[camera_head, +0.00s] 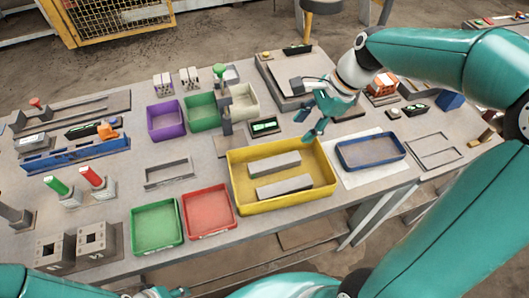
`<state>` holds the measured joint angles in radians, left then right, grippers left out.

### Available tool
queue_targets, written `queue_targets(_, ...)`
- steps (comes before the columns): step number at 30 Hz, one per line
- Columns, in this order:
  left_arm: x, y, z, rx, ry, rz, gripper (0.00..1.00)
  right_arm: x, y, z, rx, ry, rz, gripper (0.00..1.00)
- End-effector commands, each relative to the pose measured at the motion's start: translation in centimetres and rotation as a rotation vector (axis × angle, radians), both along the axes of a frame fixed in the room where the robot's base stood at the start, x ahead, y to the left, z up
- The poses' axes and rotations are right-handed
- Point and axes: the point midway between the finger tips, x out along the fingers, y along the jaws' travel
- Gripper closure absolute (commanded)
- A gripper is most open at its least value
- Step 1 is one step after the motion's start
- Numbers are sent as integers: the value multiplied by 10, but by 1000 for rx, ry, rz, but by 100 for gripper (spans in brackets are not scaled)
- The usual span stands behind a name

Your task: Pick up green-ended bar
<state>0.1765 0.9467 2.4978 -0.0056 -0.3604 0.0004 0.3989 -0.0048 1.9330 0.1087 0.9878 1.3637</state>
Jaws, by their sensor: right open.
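A bar with a green end (56,186) stands tilted in a small grey block at the left of the table. A similar bar with a red end (92,178) stands just right of it. My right gripper (309,120) is open and empty above the back right part of the yellow tray (238,189), far to the right of the green-ended bar. Two grey bars (284,187) lie in the yellow tray; no green shows on them. My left gripper (165,292) seems to show only in part at the bottom edge, so its jaws cannot be judged.
Green (157,226) and red (209,211) trays lie at the front. Two hollow bricks (91,241) stand front left. A blue rail (75,154) lies behind the coloured bars. Purple, green and white bins (166,120) stand at the back. A blue tray (370,151) lies right.

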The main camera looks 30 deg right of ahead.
Motion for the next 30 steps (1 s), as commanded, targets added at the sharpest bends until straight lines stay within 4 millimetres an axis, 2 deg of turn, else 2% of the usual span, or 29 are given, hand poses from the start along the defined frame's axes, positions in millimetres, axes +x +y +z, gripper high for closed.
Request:
queue_targets(5,-1,0,0,0,2,-1,60,3,6,-15,2,3,3,53)
queue_targets(15,-1,0,2,0,1,0,60,20,31,-80,2,6,8,53)
queue_targets(18,-1,0,2,0,1,0,60,25,36,-94,2,4,8,53)
queue_targets(26,-1,0,3,0,1,0,60,29,41,-110,1,2,8,53)
queue_targets(30,-1,0,7,0,1,0,60,30,43,-126,2,6,7,53)
